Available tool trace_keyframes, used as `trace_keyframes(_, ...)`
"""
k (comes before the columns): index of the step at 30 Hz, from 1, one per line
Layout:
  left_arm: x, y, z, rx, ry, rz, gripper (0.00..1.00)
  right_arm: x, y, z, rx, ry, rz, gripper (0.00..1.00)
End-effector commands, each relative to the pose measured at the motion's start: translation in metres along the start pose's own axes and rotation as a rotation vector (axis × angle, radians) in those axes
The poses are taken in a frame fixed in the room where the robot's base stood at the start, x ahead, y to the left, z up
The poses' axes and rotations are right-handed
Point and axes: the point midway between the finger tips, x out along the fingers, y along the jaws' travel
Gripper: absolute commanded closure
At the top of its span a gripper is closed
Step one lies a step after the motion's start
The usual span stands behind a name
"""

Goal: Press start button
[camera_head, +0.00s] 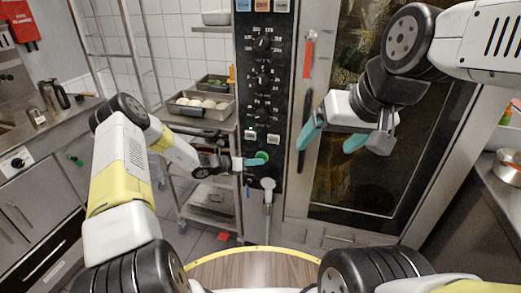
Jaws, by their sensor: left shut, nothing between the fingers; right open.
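A tall black control panel (282,100) stands in the middle of the head view, on the left side of a large oven. A round green button (262,155) sits low on this panel, below two small pale buttons. My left gripper (257,162) is shut and empty, its teal tips at the lower left edge of the green button and partly covering it. I cannot tell whether the tips touch it. My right gripper (334,137) is open and empty in front of the oven door (350,190), right of the panel.
A hand shower (268,184) hangs just below the green button. A rack with trays (201,108) stands left of the panel. The oven's door handle (303,125) is right of the panel. Steel counters stand at both sides.

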Motion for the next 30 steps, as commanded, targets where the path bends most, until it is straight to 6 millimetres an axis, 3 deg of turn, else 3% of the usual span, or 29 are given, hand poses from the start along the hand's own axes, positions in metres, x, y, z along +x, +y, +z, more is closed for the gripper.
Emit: trace_keyframes(30,0.0053,0.0039,0.0042,0.000,0.000,0.000,1.00,0.0000,0.0000,0.0000,0.000,0.000,0.000,0.17)
